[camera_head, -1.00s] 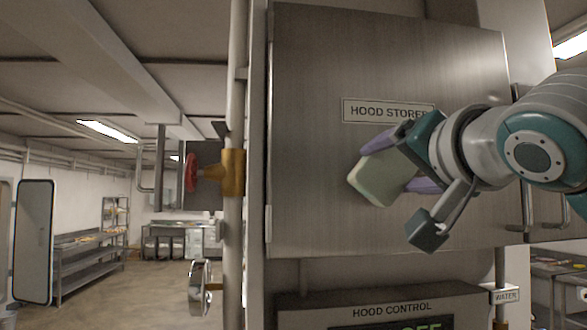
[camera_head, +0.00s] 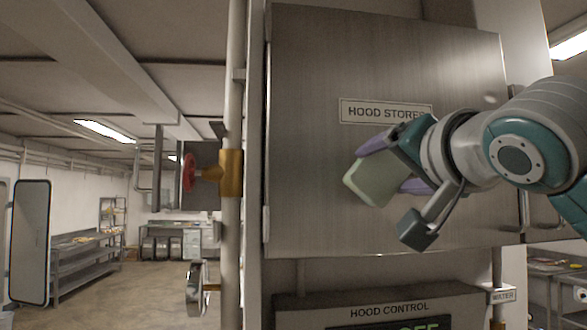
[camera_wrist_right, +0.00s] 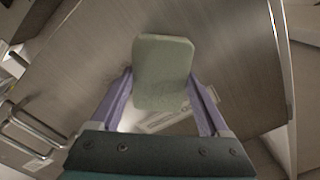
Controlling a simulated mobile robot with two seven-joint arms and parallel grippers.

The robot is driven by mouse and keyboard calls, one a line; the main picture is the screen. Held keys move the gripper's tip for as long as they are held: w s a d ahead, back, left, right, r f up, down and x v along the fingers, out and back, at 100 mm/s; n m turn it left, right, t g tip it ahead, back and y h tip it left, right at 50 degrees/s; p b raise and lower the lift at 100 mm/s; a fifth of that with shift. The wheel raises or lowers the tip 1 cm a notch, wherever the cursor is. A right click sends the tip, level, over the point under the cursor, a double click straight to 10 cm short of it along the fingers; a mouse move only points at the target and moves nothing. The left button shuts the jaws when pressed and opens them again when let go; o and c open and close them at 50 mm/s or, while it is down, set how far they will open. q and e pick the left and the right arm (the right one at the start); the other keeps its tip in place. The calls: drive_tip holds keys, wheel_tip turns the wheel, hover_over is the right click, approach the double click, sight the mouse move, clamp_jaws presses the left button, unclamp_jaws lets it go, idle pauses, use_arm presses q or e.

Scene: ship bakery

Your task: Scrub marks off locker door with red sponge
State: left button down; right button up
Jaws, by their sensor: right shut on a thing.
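The steel locker door (camera_head: 320,190) labelled HOOD STORES faces me; it also shows in the right wrist view (camera_wrist_right: 240,60). My right gripper (camera_head: 385,165), with purple fingers, is in front of it below the label. It is shut on a pale grey-green sponge (camera_head: 373,184); no red sponge shows. In the right wrist view the sponge (camera_wrist_right: 163,72) sits between the fingertips, its broad face toward the camera. Whether it touches the door cannot be told. A faint pale spot shows at the door's upper right; no other marks are clear. My left gripper is out of view.
A pipe with a brass valve (camera_head: 231,173) and red handwheel (camera_head: 189,172) runs left of the locker. A HOOD CONTROL panel (camera_head: 390,306) is below. Bar handles (camera_head: 546,222) are at right. Open floor (camera_head: 130,295) lies at left.

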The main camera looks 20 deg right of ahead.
drive_tip(key=shift+w+d, duration=0.1)
drive_tip(key=shift+w, duration=0.4)
drive_tip(key=shift+d, duration=0.1)
